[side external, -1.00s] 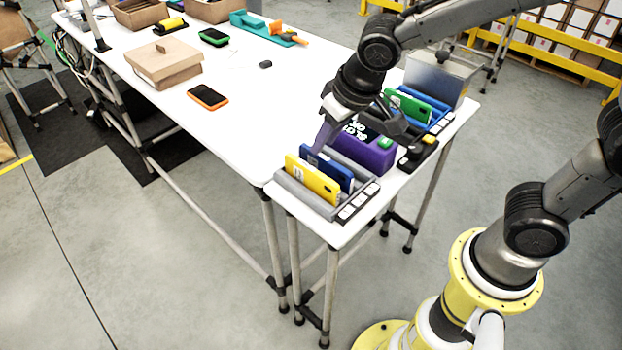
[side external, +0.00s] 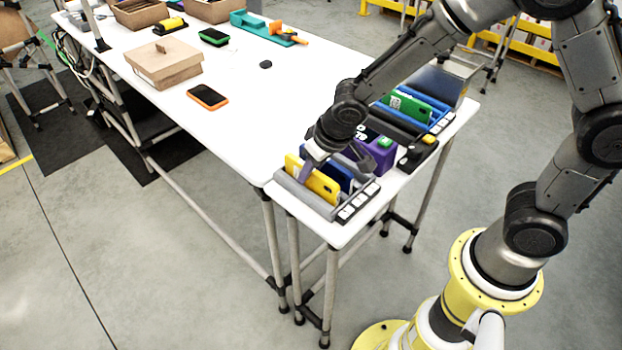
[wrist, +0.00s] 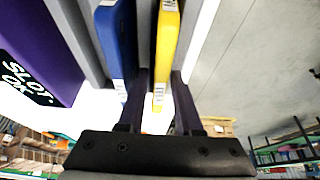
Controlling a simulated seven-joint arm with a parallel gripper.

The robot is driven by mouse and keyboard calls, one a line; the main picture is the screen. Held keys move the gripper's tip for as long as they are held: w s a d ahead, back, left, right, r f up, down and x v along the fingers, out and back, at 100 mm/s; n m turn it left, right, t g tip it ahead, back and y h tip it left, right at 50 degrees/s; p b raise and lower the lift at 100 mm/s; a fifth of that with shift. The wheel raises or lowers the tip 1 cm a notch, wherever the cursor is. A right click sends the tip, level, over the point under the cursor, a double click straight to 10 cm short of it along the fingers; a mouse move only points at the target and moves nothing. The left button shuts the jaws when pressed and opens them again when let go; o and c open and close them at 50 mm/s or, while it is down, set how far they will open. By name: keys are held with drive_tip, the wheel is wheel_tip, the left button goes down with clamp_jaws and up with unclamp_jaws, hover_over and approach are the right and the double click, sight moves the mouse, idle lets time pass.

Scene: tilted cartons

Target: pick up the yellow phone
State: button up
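The yellow phone (side external: 320,187) stands tilted in the front slot of a grey rack (side external: 357,205) at the table's near corner. A blue phone (side external: 340,175) stands behind it in the same rack. My gripper (side external: 305,172) is at the upper left end of the yellow phone. In the wrist view the yellow phone (wrist: 167,45) reaches down between my two open fingers (wrist: 161,90), with the blue phone (wrist: 115,45) just left of the left finger. I cannot tell whether either finger touches the yellow phone.
A purple box (side external: 382,153) is close behind the rack. A green phone (side external: 408,106) stands in a blue rack farther back.

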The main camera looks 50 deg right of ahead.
clamp_jaws()
drive_tip(key=shift+r, duration=0.2)
